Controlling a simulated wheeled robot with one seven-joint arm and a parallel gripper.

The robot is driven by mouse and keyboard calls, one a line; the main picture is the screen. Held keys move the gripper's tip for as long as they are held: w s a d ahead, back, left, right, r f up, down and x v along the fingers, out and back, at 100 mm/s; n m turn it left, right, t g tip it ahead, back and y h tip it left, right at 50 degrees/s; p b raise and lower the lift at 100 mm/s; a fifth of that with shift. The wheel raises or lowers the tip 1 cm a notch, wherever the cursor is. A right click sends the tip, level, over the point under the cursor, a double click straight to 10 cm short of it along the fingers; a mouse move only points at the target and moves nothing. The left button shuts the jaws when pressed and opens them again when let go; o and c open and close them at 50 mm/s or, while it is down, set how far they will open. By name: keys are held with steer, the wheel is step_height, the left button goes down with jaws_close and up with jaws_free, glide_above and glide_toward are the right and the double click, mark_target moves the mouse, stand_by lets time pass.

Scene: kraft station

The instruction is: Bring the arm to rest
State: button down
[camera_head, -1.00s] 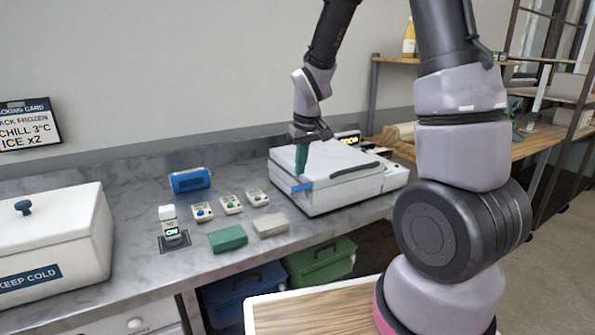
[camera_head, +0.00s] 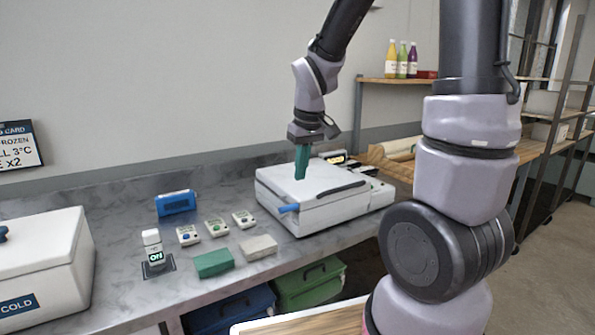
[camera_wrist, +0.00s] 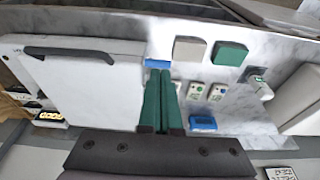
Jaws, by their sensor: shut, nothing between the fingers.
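My gripper (camera_head: 303,163) points down above the closed lid of a white box-shaped machine (camera_head: 343,209) on the counter. Its green fingers are together with nothing between them. The fingers also show in the wrist view (camera_wrist: 162,98), close together, beside the machine's lid edge and its blue latch (camera_wrist: 157,63). In the head view the fingertips overlap the lid; I cannot tell whether they touch it. My arm is raised and bent.
A white lidded box (camera_head: 40,262) stands at the left. Bottles (camera_head: 402,58) stand on a back shelf.

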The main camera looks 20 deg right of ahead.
steer(key=s+d+r+m+t, duration=0.2)
steer(key=s+r+m, duration=0.1)
steer(key=s+r, duration=0.3)
steer(key=s+d+r+m+t+y, duration=0.1)
steer(key=s+d+r+m+t, duration=0.1)
steer(key=s+r+m, duration=0.2)
step_height(320, 180, up, 6)
steer(key=s, duration=0.3)
steer(key=shift+d+r+m+t, duration=0.2)
steer(key=shift+d+m+t, duration=0.1)
steer(key=shift+d+t, duration=0.1)
steer(key=shift+w, duration=0.1)
